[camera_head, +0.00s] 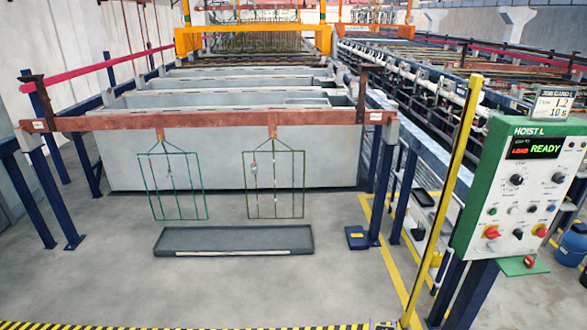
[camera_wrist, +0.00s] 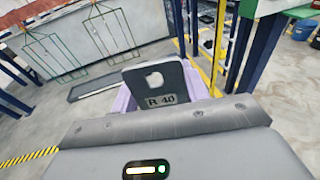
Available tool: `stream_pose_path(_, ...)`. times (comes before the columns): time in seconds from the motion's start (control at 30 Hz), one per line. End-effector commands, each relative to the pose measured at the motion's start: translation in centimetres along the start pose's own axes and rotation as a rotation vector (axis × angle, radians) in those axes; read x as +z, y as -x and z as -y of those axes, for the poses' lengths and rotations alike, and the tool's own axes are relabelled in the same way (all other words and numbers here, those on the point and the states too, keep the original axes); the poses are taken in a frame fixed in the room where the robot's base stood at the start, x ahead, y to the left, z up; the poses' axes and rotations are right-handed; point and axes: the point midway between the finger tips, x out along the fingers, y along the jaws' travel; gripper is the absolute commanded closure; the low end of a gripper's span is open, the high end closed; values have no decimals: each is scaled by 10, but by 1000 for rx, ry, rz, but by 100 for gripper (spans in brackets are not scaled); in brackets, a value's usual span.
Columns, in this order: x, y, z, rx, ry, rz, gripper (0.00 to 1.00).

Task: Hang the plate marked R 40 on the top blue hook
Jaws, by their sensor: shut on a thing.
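The plate marked R 40 (camera_wrist: 172,78) is a dark flat piece with a pale round-cornered hole and a light R 40 label, in the wrist view. My gripper (camera_wrist: 160,88) is shut on it, with pale lilac fingers at its sides. The plate stands up beyond the gripper body with its label facing the camera. My gripper is not in the head view. A green wire rack (camera_head: 149,186) and an olive-yellow wire rack (camera_head: 303,186) hang from a rusty red beam (camera_head: 210,121) in the head view. Small fittings show on both racks; I cannot pick out a blue hook.
A long grey tray (camera_head: 234,240) lies on the floor below the racks. A blue box (camera_head: 357,238) stands by the right post. A yellow post (camera_head: 440,200) and a hoist control panel (camera_head: 515,190) stand at the right. The floor in front is open.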

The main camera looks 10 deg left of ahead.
Motion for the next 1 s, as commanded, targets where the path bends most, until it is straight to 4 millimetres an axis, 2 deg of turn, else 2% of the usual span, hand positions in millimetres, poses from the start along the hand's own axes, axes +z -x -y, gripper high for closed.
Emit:
stream_pose_path(0.17, -12, 4, 0, 3, 0, -2, 82)
stream_pose_path(0.4, -70, 29, 1, 2, -1, -4, 82)
stream_pose_path(0.5, -82, 37, 1, -1, -1, -1, 82)
stream_pose_path(1.0, -83, 38, 0, 0, 1, 2, 82)
